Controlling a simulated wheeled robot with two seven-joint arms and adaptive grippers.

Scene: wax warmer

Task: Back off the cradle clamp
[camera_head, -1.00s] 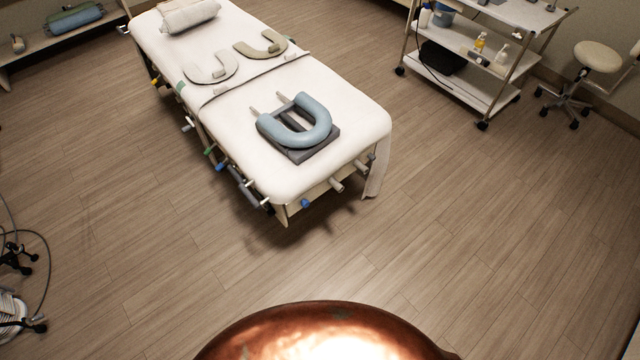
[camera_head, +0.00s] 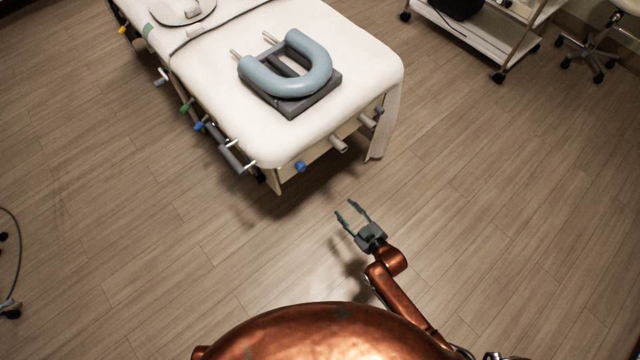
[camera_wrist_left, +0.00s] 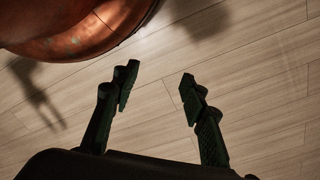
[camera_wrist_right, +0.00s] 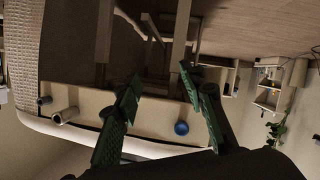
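The face cradle, a light-blue U-shaped cushion (camera_head: 316,76) on a dark plate with two rods, lies on the near end of the white massage table (camera_head: 215,75). On the table's end panel are a blue knob (camera_head: 300,166), pale pegs (camera_head: 338,144) and a small dark-blue knob (camera_head: 380,110). I cannot tell which fitting is the cradle clamp. My right gripper (camera_head: 345,208) is open and empty, apart from the table end; its wrist view shows the blue knob (camera_wrist_right: 181,128) beyond the fingers. My left gripper (camera_wrist_left: 157,88) is open and empty over the floor.
Green (camera_head: 187,105) and blue (camera_head: 199,126) knobs, a grey cylinder (camera_head: 231,156) and levers line the table's left side. A cloth hangs at its near right corner. A trolley (camera_head: 470,40) and stool stand at upper right. Floor before the table is clear.

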